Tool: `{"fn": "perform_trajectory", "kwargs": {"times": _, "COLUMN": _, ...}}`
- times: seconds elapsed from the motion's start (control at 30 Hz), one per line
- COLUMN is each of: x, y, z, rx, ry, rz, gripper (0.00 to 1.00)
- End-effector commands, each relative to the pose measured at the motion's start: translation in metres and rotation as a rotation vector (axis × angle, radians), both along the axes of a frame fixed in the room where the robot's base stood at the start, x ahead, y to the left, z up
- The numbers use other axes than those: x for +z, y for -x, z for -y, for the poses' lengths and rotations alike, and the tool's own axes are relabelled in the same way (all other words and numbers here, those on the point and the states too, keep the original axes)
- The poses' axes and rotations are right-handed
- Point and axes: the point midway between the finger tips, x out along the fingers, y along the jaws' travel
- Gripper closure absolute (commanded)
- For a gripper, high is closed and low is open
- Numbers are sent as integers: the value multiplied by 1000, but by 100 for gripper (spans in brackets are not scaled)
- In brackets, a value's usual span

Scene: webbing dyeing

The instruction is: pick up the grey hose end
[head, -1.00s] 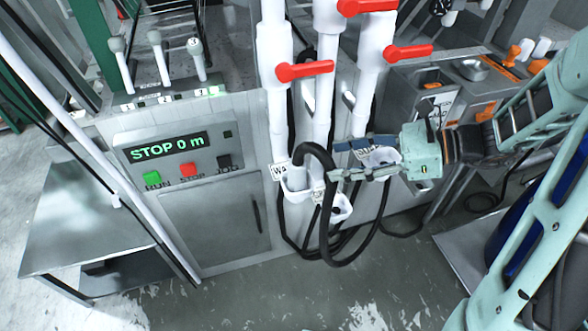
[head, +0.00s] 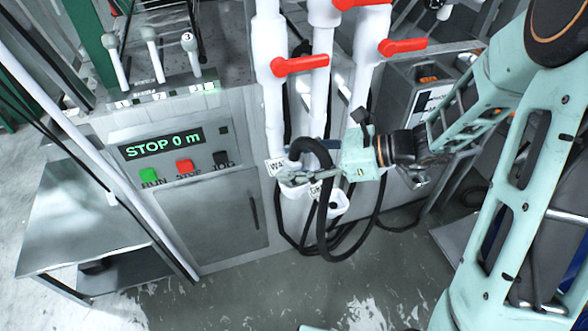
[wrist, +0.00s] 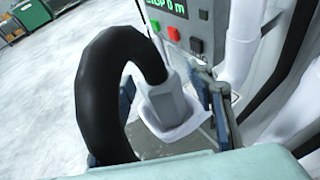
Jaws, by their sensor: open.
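The grey hose end (wrist: 165,104) sits upright in a white cup (wrist: 188,137) in the wrist view. The black hose (wrist: 100,75) rises from its top and arches down to the left. In the head view the hose (head: 327,215) loops in front of the cups, and the grey end is mostly hidden by a finger. The left white cup (head: 294,191) is beside a label starting "WA". My gripper (head: 303,165) is open, reaching in from the right at the hose. In the wrist view its fingers (wrist: 168,88) stand on either side of the hose end; contact is unclear.
A second white cup (head: 340,206) hangs to the right and lower. White pipes with red valve handles (head: 300,65) stand above and behind. A control panel (head: 175,150) reading "STOP 0 m" is on the left. The floor (head: 270,295) in front is clear.

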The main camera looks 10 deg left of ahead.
Motion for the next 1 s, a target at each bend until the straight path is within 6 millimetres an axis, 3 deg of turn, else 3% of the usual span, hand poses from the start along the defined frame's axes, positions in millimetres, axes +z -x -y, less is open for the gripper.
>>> {"fn": "perform_trajectory", "kwargs": {"times": 0.1, "x": 0, "y": 0, "z": 0, "rx": 0, "ry": 0, "rz": 0, "gripper": 53}}
{"fn": "perform_trajectory", "kwargs": {"times": 0.53, "x": 0, "y": 0, "z": 1, "rx": 0, "ry": 0, "rz": 0, "gripper": 100}}
{"fn": "perform_trajectory", "kwargs": {"times": 0.83, "x": 2, "y": 0, "z": 0, "rx": 0, "ry": -1, "rz": 1, "gripper": 100}}
{"fn": "perform_trajectory", "kwargs": {"times": 1.0, "x": 13, "y": -1, "z": 0, "rx": 1, "ry": -2, "rz": 5, "gripper": 100}}
